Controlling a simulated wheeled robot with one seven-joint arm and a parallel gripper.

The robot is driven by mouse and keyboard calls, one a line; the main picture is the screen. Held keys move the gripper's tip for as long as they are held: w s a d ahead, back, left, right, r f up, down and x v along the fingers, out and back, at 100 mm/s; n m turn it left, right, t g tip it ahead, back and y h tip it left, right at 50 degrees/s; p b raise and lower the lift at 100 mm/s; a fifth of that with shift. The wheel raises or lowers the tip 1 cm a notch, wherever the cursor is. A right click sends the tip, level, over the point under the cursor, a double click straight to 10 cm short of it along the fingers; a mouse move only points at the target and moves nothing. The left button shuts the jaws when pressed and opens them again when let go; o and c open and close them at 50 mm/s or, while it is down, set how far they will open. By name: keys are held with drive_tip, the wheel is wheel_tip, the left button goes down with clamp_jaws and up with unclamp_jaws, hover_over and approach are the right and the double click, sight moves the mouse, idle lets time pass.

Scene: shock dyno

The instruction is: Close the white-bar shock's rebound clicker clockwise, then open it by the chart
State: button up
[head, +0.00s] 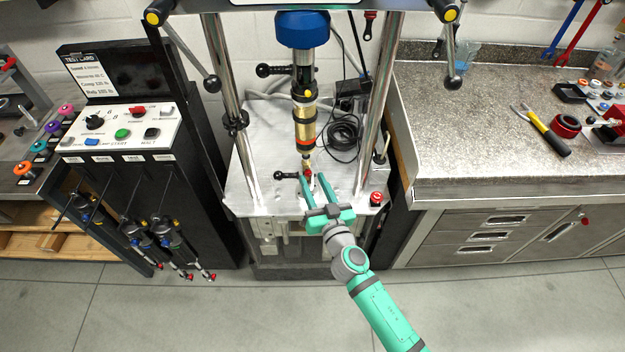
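A shock (304,122) with a gold body and black and orange bands stands upright in the dyno, under a blue cylinder (302,30). A white bar on it is too small to make out. My gripper (314,175) is at the shock's lower end, reaching in from the front. Its two teal fingers are apart. A small red part (308,173) shows by the left fingertip; whether it is the rebound clicker or touches the finger I cannot tell. A test card (90,70) stands on the left console, its text mostly too small to read.
Chrome columns (222,75) flank the shock, with black-knobbed levers around. A red button (376,198) sits at the dyno plate's right front. A control box (120,130) is left, with several shocks (165,232) hanging below. The right bench (460,120) holds tools. The floor in front is clear.

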drive_tip(key=shift+w+a, duration=0.2)
drive_tip(key=shift+w, duration=0.45)
clamp_jaws()
